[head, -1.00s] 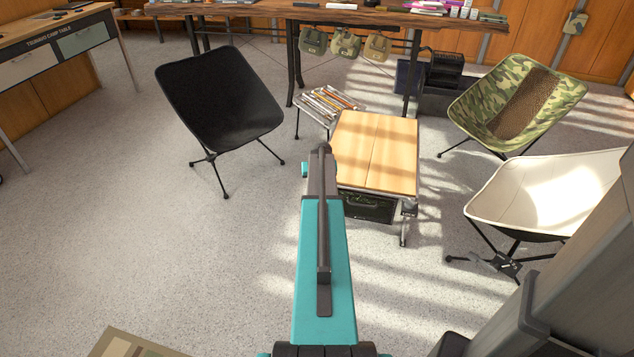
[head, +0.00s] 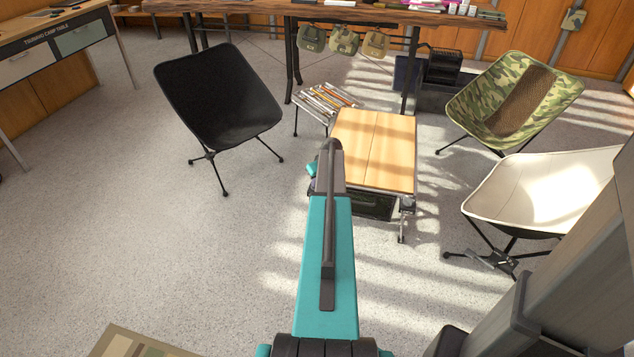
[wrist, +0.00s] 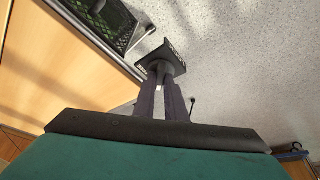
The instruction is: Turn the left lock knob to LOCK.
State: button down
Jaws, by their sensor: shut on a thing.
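The low table (head: 372,150) with a wooden top stands ahead in the head view. Its left front corner is hidden behind my arm there. In the wrist view, my gripper (wrist: 165,80) is shut on a small dark knob (wrist: 160,66), taken as the left lock knob. A dark squarish plate (wrist: 174,47) lies just behind the knob. The knob sits beside the edge of the wooden top (wrist: 70,62). No LOCK marking can be read, so I cannot tell the knob's setting. My gripper is hidden in the head view.
A black chair (head: 220,100) stands left of the table. A camouflage chair (head: 515,100) and a cream chair (head: 545,190) stand to the right. A small rack (head: 322,100) of sticks is behind the table's left side.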

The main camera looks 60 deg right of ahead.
jog(key=shift+s+d, duration=0.15)
jog(key=shift+s, duration=0.1)
jog(key=c, duration=1.8)
grip_release()
jog(key=shift+w, duration=0.1)
jog(key=shift+r, duration=0.1)
jog(key=p+v, duration=0.1)
jog(key=v, duration=1.2)
jog(key=shift+r+p, duration=0.25)
jog(key=shift+p, duration=0.1)
